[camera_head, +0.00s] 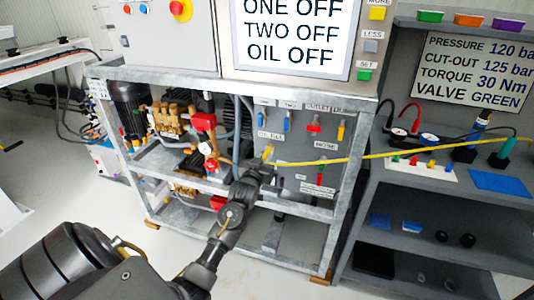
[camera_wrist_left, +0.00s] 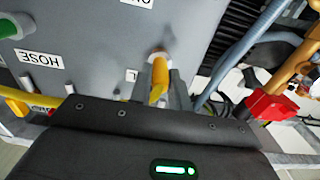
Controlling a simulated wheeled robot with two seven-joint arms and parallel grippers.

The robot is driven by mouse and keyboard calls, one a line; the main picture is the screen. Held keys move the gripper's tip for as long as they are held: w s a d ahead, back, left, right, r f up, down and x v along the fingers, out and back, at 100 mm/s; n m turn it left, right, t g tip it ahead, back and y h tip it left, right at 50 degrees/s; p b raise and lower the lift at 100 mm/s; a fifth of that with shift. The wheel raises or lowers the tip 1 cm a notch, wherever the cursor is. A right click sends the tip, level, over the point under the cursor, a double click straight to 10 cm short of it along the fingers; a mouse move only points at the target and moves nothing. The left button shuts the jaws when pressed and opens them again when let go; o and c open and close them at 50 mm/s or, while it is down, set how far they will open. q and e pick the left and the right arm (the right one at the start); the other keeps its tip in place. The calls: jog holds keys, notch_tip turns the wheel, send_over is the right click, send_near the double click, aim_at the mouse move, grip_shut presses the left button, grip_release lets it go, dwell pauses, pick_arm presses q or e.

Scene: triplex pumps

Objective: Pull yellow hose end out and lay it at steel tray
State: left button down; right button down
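The yellow hose end (camera_head: 268,152) is at the grey panel of the pump frame, near the oil fill label. In the left wrist view the yellow hose end (camera_wrist_left: 158,80) sits at a round port in the panel. My left gripper (camera_head: 264,164) is at it, with one finger on each side; in the wrist view the fingers (camera_wrist_left: 160,92) close around the yellow piece. The yellow hose (camera_head: 400,153) runs from there to the right, across the frame and in front of the shelf. No steel tray can be clearly identified. My right gripper is not in view.
A red valve (camera_head: 203,122) and brass pump (camera_head: 170,120) lie left of the panel. Red (camera_head: 314,126) and blue (camera_head: 287,121) fittings sit close by. At the right, a dark shelf holds gauges, a white board (camera_head: 418,170) and a blue mat (camera_head: 500,182).

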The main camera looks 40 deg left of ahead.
pick_arm(q)
jog(key=shift+s, duration=0.15)
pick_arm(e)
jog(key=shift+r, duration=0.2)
